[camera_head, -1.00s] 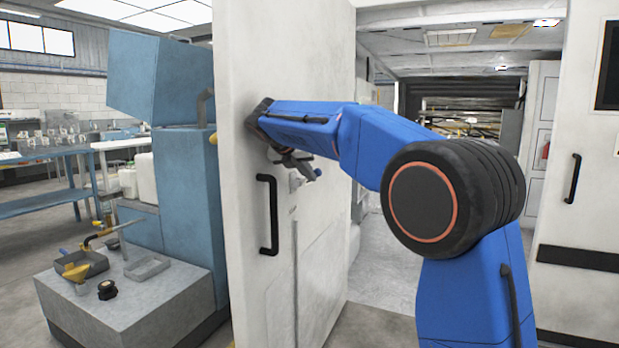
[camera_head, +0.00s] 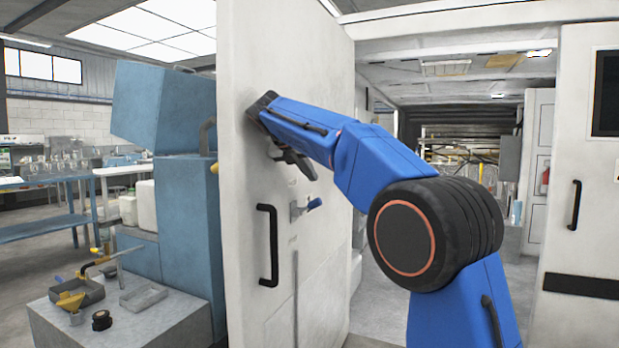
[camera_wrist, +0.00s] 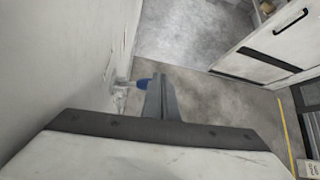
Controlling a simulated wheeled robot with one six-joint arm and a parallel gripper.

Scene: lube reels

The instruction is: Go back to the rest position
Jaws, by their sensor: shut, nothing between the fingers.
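My blue arm reaches up and left in the head view, in front of the open white door (camera_head: 250,160). My gripper (camera_head: 308,170) is dark and hangs just off the door's face, above the blue-handled latch (camera_head: 312,204). In the wrist view my gripper (camera_wrist: 160,82) shows as one narrow grey shape with its fingers together and nothing held. The latch's blue handle (camera_wrist: 143,83) appears just left of the fingers there, apart from or behind them; the exact gap cannot be told.
A black door handle (camera_head: 267,245) sticks out below my arm. A blue machine (camera_head: 187,220) and a grey block (camera_head: 150,325) with trays stand at left. The doorway (camera_head: 400,285) is open behind my arm. A white panel (camera_head: 580,180) with a black handle stands at right.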

